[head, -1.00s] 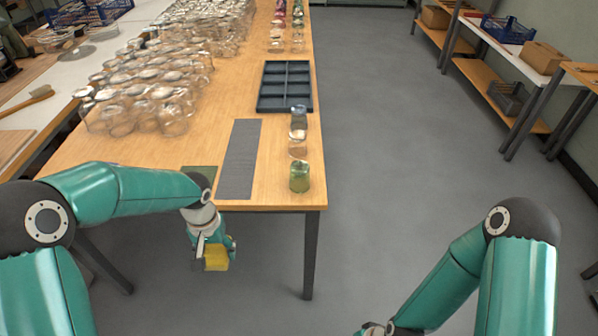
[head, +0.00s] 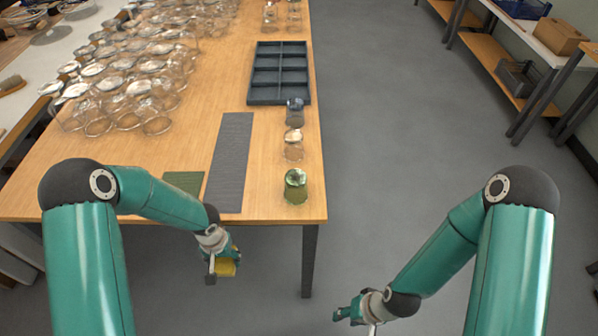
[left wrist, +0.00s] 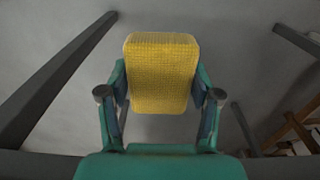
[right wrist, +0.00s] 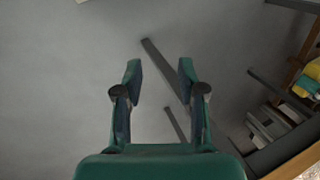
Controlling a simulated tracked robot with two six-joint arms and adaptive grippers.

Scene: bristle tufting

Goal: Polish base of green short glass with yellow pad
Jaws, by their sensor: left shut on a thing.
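The green short glass (head: 296,186) stands upside down at the table's near right corner, its base facing up. My left gripper (head: 226,270) is shut on the yellow pad (head: 228,267), below and in front of the table's near edge. In the left wrist view the yellow pad (left wrist: 161,73) sits between the two fingers. My right gripper (head: 340,314) hangs low in front of the table and to the right of the glass. In the right wrist view its fingers (right wrist: 160,85) stand apart with nothing between them.
A clear glass (head: 293,145) and a blue-grey glass (head: 295,112) stand behind the green one. A dark divided tray (head: 279,101) lies beyond them. A grey mat (head: 229,165) and green mat (head: 185,182) lie to the left. Many clear glasses (head: 130,90) crowd the table's left side.

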